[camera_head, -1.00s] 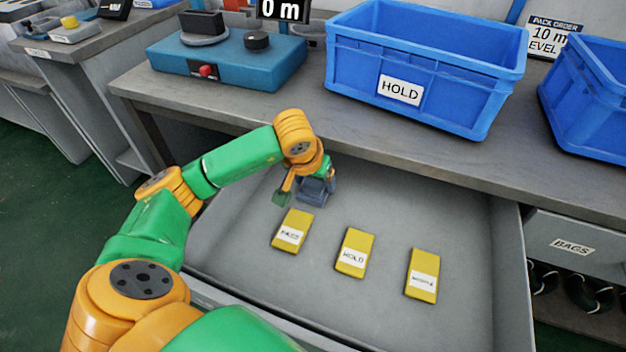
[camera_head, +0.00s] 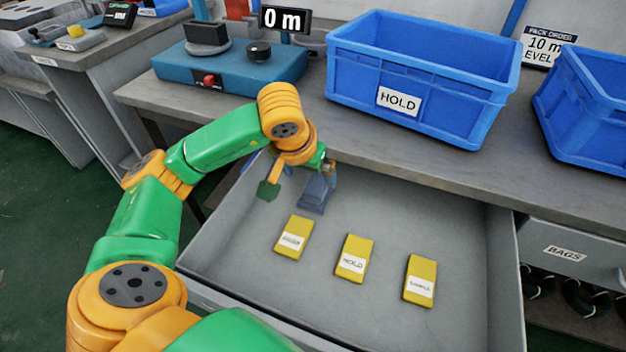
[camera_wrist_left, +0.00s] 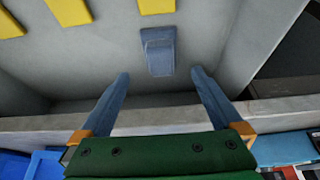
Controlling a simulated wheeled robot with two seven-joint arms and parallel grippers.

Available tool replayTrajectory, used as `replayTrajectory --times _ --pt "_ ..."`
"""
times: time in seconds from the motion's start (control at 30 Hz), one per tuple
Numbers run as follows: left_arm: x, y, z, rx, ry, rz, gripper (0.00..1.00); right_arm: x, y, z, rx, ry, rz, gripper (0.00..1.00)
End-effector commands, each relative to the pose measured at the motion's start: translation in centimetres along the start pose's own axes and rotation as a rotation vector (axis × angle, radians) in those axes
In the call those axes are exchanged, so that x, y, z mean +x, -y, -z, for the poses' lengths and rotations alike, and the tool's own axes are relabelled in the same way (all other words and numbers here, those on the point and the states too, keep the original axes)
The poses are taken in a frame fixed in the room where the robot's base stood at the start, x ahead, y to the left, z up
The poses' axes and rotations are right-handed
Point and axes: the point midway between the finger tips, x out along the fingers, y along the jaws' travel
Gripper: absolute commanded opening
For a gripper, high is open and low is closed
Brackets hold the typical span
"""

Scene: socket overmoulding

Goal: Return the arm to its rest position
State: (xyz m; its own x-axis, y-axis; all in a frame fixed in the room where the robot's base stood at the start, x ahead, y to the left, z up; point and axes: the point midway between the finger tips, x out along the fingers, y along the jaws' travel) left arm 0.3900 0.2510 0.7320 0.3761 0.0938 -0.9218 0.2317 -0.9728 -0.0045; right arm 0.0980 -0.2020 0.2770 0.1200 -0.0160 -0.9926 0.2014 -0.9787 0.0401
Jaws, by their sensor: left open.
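My left arm (camera_head: 215,142) reaches from the left over the open drawer (camera_head: 405,208). My left gripper (camera_head: 322,178) hangs over the back left of the drawer, partly hidden by its own wrist. In the left wrist view its two blue-grey fingers (camera_wrist_left: 162,78) are apart with nothing between them. A small blue-grey block-like item (camera_head: 313,194) lies on the drawer floor below the gripper. It also shows in the wrist view (camera_wrist_left: 158,52), beyond the fingertips and apart from them. My right gripper is not in view.
On the bench above stand a blue HOLD bin (camera_head: 415,85), another blue bin (camera_head: 590,110) and a teal device (camera_head: 240,72) by a "0 m" display (camera_head: 285,19).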

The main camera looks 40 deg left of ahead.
Motion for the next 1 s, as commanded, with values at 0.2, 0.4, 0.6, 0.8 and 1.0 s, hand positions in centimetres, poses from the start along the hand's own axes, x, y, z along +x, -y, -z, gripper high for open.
replayTrajectory --times 0.2,0.4,0.6,0.8,1.0 --pt "-3.4 0.0 0.1 0.0 -0.002 0.0 1.0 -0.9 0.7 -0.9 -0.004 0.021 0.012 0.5" --pt "-3.6 0.0 0.0 -0.001 0.0 0.001 1.0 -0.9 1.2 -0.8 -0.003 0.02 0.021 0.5" --pt "-3.5 0.0 0.0 0.0 0.0 0.001 1.0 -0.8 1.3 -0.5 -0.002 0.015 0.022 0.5" --pt "-8.6 0.1 2.1 -0.001 0.0 0.001 1.0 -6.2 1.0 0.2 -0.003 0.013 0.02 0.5" --pt "-15.4 0.1 5.0 0.0 0.0 0.001 1.0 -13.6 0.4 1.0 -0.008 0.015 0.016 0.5"
